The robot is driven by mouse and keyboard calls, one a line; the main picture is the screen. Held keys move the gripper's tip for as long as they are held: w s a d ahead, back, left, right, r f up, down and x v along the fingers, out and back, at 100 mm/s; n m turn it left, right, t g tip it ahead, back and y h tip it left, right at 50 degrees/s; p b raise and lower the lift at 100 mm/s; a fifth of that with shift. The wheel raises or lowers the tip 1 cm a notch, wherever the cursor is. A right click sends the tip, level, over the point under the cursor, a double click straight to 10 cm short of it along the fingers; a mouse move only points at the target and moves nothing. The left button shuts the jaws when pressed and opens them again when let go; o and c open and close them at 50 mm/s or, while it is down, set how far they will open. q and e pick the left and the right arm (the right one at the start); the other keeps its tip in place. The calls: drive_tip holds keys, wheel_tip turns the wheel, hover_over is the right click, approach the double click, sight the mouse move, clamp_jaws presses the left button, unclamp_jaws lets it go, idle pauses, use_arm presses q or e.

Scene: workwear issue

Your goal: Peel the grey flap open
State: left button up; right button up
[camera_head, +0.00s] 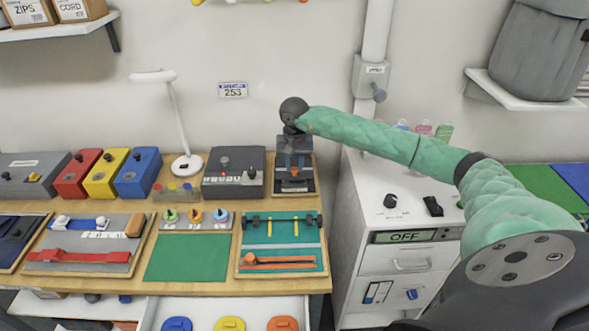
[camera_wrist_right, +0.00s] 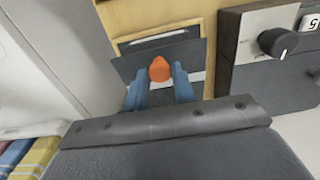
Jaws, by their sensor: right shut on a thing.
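The grey flap (camera_wrist_right: 196,54) shows in the right wrist view as a dark panel with an orange pull tab (camera_wrist_right: 160,68). It sits at an angle to its wood-framed board (camera_wrist_right: 135,18), with a pale strip visible behind it. My right gripper (camera_wrist_right: 159,84) has its two blue fingers on either side of the orange tab and is shut on it. In the head view the right gripper (camera_head: 294,167) points down over the board at the back right of the table, and its fingers hide part of the flap. My left gripper is not in view.
A grey box with knobs (camera_head: 234,174) stands just left of the board. A teal board with an orange strap (camera_head: 280,261) lies in front. A white cabinet (camera_head: 396,263) is to the right, under my arm. A white lamp (camera_head: 186,165) stands further left.

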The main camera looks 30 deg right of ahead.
drive_tip(key=shift+w+d+r+b, duration=0.2)
drive_tip(key=shift+w+r, duration=0.05)
drive_tip(key=shift+r, duration=0.45)
drive_tip(key=shift+w+d+r+b, duration=0.15)
drive_tip(key=shift+w+r+b, duration=0.1)
drive_tip(key=shift+r, duration=0.45)
drive_tip(key=shift+w+r, duration=0.1)
drive_tip(key=shift+w+d+r+b, duration=0.25)
drive_tip(key=shift+w+r, duration=0.1)
drive_tip(key=shift+r, duration=0.25)
drive_tip(key=shift+w+d+r+b, duration=0.2)
drive_tip(key=shift+w+r, duration=0.1)
drive_tip(key=shift+r, duration=0.25)
drive_tip(key=shift+w+d+r+b, duration=0.2)
drive_tip(key=shift+w+d+r, duration=0.1)
drive_tip(key=shift+w+r, duration=0.2)
drive_tip(key=shift+w+d+r+b, duration=0.15)
drive_tip(key=shift+w+d+r, duration=0.1)
drive_tip(key=shift+w+r, duration=0.25)
drive_tip(key=shift+s, duration=0.1)
